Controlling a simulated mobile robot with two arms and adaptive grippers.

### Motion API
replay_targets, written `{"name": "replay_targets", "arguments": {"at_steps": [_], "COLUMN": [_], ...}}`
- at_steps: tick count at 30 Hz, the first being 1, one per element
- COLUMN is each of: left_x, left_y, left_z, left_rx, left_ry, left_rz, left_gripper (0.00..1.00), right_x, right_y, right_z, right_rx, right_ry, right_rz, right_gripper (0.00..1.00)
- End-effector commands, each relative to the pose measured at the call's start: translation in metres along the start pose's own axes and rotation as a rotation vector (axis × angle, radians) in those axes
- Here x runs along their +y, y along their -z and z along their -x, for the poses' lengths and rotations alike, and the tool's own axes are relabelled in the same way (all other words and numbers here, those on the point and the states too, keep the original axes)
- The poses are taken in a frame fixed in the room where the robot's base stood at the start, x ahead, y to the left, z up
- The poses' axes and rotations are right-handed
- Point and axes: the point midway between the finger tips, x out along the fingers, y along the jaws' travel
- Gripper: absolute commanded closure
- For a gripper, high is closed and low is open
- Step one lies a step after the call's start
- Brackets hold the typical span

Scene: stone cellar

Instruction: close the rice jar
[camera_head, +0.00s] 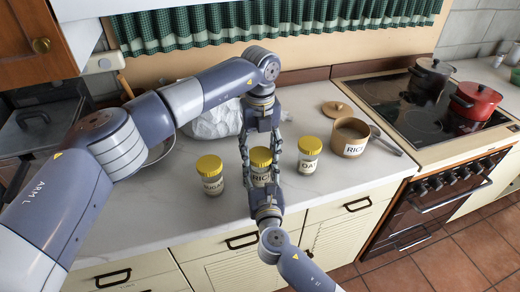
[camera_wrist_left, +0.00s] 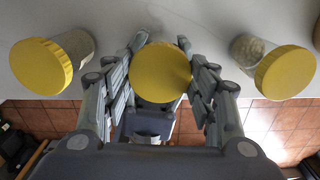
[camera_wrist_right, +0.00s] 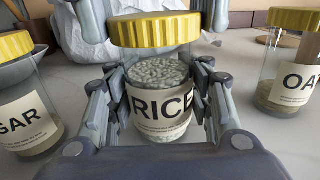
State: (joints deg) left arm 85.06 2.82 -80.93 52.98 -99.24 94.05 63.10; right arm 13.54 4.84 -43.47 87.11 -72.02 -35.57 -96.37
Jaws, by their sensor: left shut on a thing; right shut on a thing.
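The rice jar (camera_wrist_right: 160,92) is clear glass with a white RICE label and pale grains inside. It stands upright on the counter between my grippers. Its yellow lid (camera_wrist_left: 161,72) sits on top of the jar; I cannot tell whether it is tight. My left gripper (camera_head: 261,150) reaches down from above, its fingers shut on the lid's two sides. My right gripper (camera_wrist_right: 160,100) comes from the front and is shut around the jar's body. In the head view the fingers partly hide the jar (camera_head: 261,168).
A yellow-lidded sugar jar (camera_head: 211,176) stands to the left and an oat jar (camera_head: 308,155) to the right. Behind are a brown labelled pot (camera_head: 350,137), its loose lid (camera_head: 337,109) and a white bag (camera_head: 214,119). The stove (camera_head: 425,97) holds two pots.

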Motion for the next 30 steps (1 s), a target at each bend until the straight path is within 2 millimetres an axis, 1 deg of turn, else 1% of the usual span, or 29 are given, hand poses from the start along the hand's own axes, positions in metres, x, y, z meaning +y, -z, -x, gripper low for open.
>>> {"name": "replay_targets", "arguments": {"at_steps": [21,23,27,28,29,30], "left_x": [0.0002,0.0002,0.0002,0.0002,0.0002,0.0002], "left_y": [-0.0001,-0.0001,0.0000,0.0000,0.0000,0.0000], "left_z": [-0.0013,-0.0014,-0.0015,-0.0016,-0.0015,-0.0015], "left_rx": [0.000,0.000,0.000,0.000,0.000,0.000], "left_ry": [0.000,0.000,0.000,0.000,0.000,0.000], "left_rz": [-1.290,-1.371,-1.369,-1.369,-1.369,-1.368], "left_gripper": [0.75,0.75,0.75,0.44,0.38,0.29], "right_x": [0.0008,0.0008,0.0008,0.0008,0.0008,0.0008], "right_y": [-0.0002,-0.0002,-0.0002,-0.0002,-0.0002,-0.0002], "right_z": [0.0003,0.0003,0.0003,0.0003,0.0003,0.0003], "right_rx": [-0.001,-0.001,-0.001,-0.001,-0.001,-0.001], "right_ry": [-0.002,-0.002,-0.002,-0.002,-0.002,-0.002], "right_rz": [0.000,0.000,0.000,0.000,0.000,0.000], "right_gripper": [1.00,1.00,1.00,1.00,1.00,1.00]}}
